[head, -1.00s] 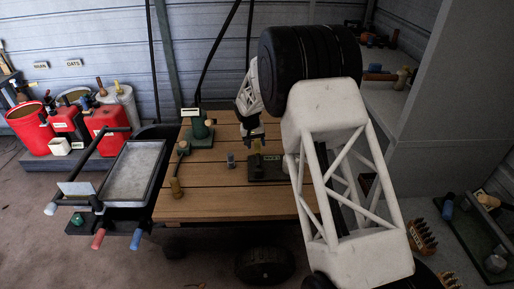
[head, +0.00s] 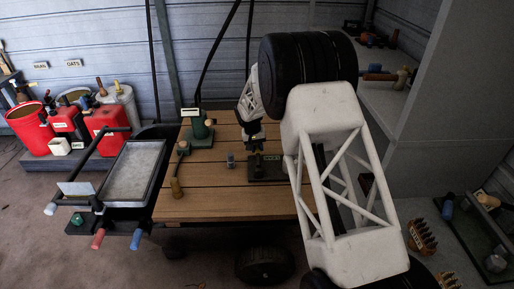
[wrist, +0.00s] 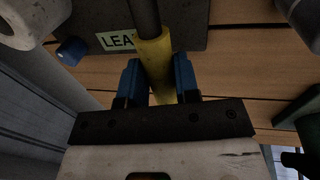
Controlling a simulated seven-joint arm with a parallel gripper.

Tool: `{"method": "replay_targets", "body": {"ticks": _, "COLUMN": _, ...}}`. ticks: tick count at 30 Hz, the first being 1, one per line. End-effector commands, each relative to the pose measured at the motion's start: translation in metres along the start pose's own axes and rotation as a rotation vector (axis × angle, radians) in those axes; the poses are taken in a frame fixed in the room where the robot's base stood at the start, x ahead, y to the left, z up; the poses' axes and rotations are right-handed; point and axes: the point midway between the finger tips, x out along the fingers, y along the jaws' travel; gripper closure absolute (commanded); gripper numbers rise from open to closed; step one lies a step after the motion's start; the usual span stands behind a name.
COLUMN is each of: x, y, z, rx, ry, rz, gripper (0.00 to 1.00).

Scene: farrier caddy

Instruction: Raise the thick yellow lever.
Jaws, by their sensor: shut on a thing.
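The thick yellow lever (wrist: 153,55) shows in the wrist view as a yellow sleeve on a dark rod, between the blue fingers of my gripper (wrist: 158,82). My gripper is shut on the sleeve. A dark base plate (wrist: 190,38) lies behind it, with a label whose visible letters read "LEA". In the head view, my gripper (head: 256,146) is over the dark base plate (head: 268,174) on the wooden cart top and hides most of the lever.
A grey tray (head: 135,172) adjoins the cart's left side.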

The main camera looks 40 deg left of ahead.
Motion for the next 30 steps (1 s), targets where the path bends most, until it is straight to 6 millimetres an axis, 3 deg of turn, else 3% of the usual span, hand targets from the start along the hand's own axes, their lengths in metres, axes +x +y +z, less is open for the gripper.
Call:
{"method": "replay_targets", "body": {"ticks": 16, "x": -0.004, "y": 0.000, "z": 0.002, "rx": 0.007, "ry": 0.040, "rz": -0.001, "gripper": 1.00}}
{"method": "replay_targets", "body": {"ticks": 30, "x": -0.025, "y": 0.005, "z": 0.008, "rx": 0.044, "ry": 0.228, "rz": -0.002, "gripper": 1.00}}
